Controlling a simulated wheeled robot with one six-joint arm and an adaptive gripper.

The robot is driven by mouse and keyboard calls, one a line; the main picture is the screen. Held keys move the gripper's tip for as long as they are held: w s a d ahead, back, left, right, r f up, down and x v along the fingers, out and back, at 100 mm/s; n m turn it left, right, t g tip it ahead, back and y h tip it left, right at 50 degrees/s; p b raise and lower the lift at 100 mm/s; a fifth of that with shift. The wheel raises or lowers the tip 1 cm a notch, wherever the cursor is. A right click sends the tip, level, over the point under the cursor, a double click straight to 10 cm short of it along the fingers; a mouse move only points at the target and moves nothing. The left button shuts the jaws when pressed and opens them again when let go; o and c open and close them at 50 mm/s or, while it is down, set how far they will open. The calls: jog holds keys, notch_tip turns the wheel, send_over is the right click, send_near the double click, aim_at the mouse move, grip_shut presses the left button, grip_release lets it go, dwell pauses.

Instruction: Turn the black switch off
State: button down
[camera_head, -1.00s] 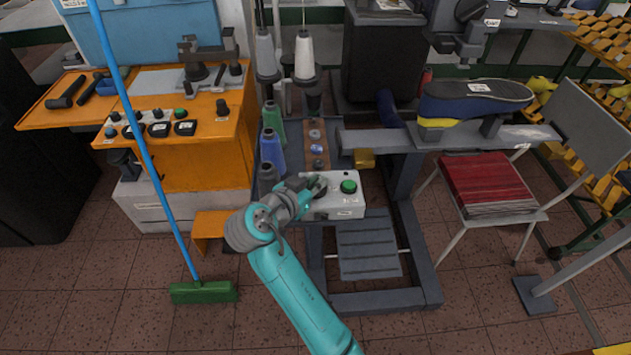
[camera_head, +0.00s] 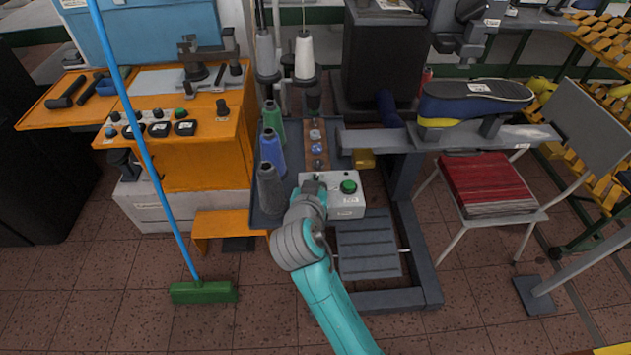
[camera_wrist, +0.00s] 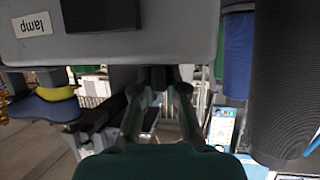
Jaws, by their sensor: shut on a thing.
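A white control box (camera_head: 346,205) with a green button (camera_head: 348,187) stands at the middle of the bench in the head view. My gripper (camera_head: 313,187) is at the left part of this box, over the place of the black switch. The switch is mostly hidden by my gripper in the head view. In the wrist view my gripper's fingers (camera_wrist: 165,80) are closed in on a dark part at the lower edge of a grey box face (camera_wrist: 150,45).
Thread cones, one blue (camera_head: 271,152) and one grey (camera_head: 269,188), stand just left of the box. A blue broom pole (camera_head: 150,165) leans further left. A grey pedal plate (camera_head: 368,250) is below the box.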

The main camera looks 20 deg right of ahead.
jog(key=shift+n+t+y, duration=0.5)
jog(key=shift+n+y, duration=0.6)
jog(key=shift+y, duration=0.1)
jog(key=c, duration=1.2)
grip_release()
jog(key=shift+s, duration=0.1)
jog(key=v, duration=1.1)
jog(key=shift+s+r, duration=0.2)
jog(key=shift+s, duration=0.2)
